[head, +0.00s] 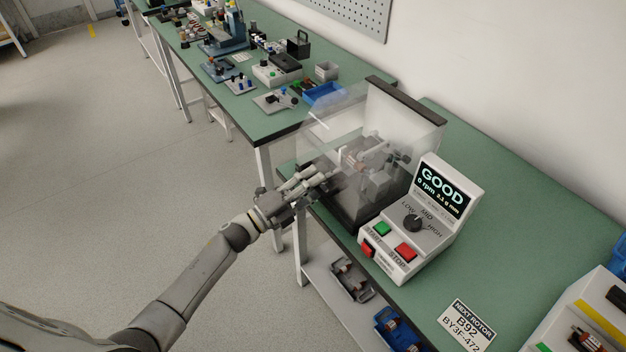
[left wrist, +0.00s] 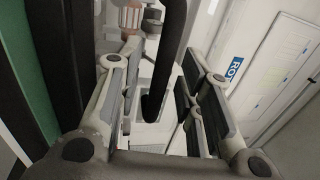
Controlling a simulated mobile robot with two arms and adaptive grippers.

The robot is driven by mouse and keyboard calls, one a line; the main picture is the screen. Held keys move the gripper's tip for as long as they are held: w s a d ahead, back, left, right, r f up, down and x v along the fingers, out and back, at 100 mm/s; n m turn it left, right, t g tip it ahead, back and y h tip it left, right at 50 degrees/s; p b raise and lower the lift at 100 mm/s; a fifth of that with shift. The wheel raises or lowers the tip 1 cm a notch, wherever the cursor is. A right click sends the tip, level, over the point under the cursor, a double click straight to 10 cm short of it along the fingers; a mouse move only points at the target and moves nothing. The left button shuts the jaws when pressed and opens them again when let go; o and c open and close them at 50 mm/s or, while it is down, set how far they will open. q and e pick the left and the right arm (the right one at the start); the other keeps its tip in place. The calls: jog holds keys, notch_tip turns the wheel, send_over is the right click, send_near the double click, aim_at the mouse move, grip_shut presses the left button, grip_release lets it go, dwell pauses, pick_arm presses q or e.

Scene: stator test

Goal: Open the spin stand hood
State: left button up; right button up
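The spin stand (head: 345,207) is on the green bench, with a metal rotor assembly (head: 375,165) seen through its clear hood (head: 418,134). The hood appears down over the assembly, with a dark bar along its upper back edge. My left gripper (head: 322,180) is at the hood's near left side. In the left wrist view, the fingers of my left gripper (left wrist: 158,100) are apart, with a black bar (left wrist: 168,62), apparently the hood's handle, between them. A gap shows on the bar's right; I cannot tell whether either finger touches it. My right gripper is not in view.
A control box (head: 425,220) with a screen reading GOOD and 0 rpm stands right beside the hood. A NEXT ROTOR sign (head: 467,325) lies at the front. Another bench (head: 245,112) with blue fixtures stands behind. Open floor is to the left.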

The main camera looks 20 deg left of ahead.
pick_arm(q)
jog(key=shift+w, duration=0.1)
jog(key=shift+c, duration=0.4)
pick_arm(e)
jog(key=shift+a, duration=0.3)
pick_arm(q)
grip_shut()
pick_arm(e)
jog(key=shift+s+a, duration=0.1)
